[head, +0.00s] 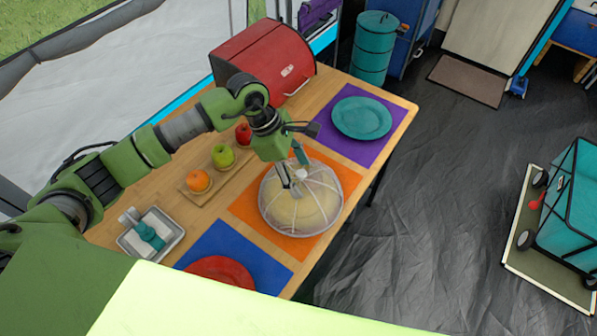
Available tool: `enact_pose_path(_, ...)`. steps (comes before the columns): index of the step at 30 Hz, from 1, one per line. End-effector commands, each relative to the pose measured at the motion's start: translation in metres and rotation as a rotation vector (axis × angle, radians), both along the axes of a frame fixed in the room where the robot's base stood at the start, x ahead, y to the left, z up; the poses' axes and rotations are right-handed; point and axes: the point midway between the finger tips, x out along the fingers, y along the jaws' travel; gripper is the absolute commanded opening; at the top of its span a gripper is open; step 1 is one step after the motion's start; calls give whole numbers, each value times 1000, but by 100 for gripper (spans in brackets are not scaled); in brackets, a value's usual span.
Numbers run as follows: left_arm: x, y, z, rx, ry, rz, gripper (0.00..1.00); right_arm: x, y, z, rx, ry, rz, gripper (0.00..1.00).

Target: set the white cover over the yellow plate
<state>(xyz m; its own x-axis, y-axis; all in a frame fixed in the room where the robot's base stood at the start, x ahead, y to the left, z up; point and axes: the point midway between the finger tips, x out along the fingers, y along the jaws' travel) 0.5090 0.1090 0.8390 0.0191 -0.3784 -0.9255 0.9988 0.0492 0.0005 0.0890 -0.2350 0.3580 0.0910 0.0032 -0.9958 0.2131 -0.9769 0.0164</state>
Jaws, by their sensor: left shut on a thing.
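The white cover (322,205) is a see-through dome with pale ribs and a small knob on top. It sits over the yellow plate (297,211), which shows dimly through its mesh, on the orange mat (347,177). My left gripper (294,179) reaches in from the upper left and is shut on the cover at its top. Whether the cover's rim rests on the mat or hangs just above it, I cannot tell. My right gripper is out of view.
A teal plate (361,118) lies on a purple mat (392,107); a red plate (219,271) lies on a blue mat (258,255). Fruit stands on a wooden board (207,190) left of the cover. A metal tray (172,232) and red bread box (262,62) stand nearby.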

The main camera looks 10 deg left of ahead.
Motion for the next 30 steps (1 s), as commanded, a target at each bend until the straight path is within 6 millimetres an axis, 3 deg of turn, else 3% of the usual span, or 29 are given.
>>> enact_pose_path(6, 0, 0, 1, 0, -1, 0, 26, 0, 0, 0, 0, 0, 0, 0)
enact_pose_path(7, 0, 0, 1, 0, -1, 0, 63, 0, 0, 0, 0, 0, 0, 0)
enact_pose_path(9, 0, 0, 1, 0, -1, 0, 80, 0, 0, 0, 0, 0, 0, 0)
enact_pose_path(22, 1, 3, 6, 0, -1, 0, 80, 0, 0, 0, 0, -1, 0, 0)
enact_pose_path(30, 0, 22, 53, 1, -5, 1, 80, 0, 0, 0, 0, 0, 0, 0)
